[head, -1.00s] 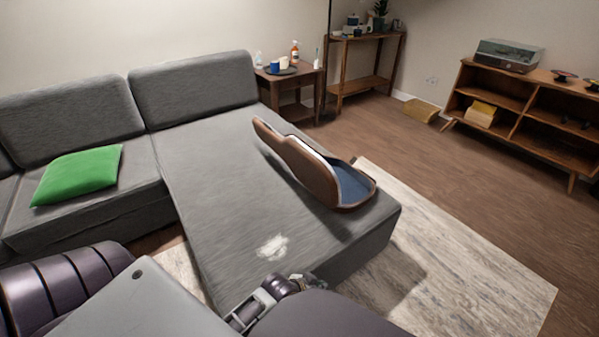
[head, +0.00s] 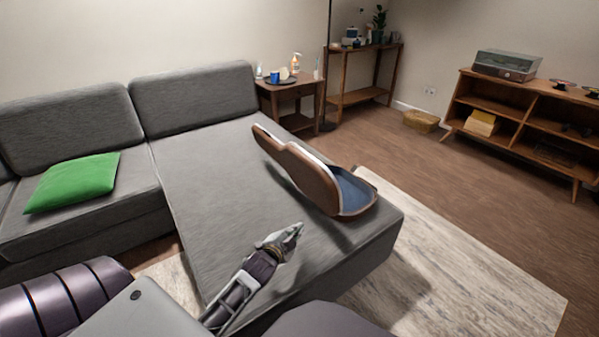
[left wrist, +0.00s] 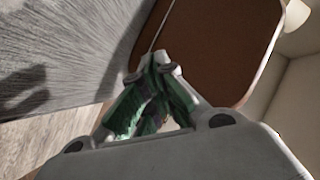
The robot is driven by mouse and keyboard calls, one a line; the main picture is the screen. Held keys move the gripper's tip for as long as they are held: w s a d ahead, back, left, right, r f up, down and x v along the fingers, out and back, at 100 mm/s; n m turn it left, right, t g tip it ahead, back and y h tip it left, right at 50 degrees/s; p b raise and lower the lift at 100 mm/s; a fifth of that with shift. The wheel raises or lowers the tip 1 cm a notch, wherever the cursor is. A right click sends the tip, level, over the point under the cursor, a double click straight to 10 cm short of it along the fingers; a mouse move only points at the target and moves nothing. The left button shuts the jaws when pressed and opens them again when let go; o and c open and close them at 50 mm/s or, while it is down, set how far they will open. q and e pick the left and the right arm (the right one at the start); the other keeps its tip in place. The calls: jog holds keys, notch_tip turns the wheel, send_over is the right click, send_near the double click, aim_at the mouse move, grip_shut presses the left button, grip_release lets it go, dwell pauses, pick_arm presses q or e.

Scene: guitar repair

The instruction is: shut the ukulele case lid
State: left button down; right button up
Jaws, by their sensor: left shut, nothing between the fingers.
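The ukulele case (head: 352,192) lies on the sofa's chaise with its brown lid (head: 312,182) standing raised on the near side. The blue lining shows at its wide right end; the lid hides the rest of the inside. My left gripper (head: 297,230) is shut and empty, above the chaise, in front of and apart from the lid. In the left wrist view the left gripper's fingers (left wrist: 155,122) are together, and the brown outer face of the lid (left wrist: 215,50) fills the top beyond them. My right gripper is not in view.
The grey sofa chaise (head: 215,190) is clear around the case. A green pillow (head: 75,182) lies on the left seat. A side table (head: 290,95) with bottles and a blue cup stands behind. A pale rug (head: 470,270) lies to the right.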

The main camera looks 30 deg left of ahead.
pick_arm(q)
jog(key=a+r+m+t+h, duration=0.2)
jog(key=a+r+m+h, duration=0.2)
jog(key=m, duration=1.1)
jog(key=w+a+r+m+t+h, duration=0.1)
jog(key=a+r+m+h, duration=0.4)
jog(key=m, duration=1.1)
jog(key=a+r+t, duration=0.1)
jog(key=a, duration=0.2)
jog(key=shift+w+a+r+h, duration=0.15)
jog(key=shift+w+r+h, duration=0.1)
jog(key=shift+h, duration=0.05)
jog(key=shift+w, duration=0.1)
jog(key=b, duration=0.3)
send_near(306, 166)
jog(key=shift+x, duration=3.55)
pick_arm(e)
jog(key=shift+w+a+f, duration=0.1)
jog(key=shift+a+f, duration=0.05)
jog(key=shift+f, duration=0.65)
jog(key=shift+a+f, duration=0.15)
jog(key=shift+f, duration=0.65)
pick_arm(q)
jog(key=shift+f, duration=0.1)
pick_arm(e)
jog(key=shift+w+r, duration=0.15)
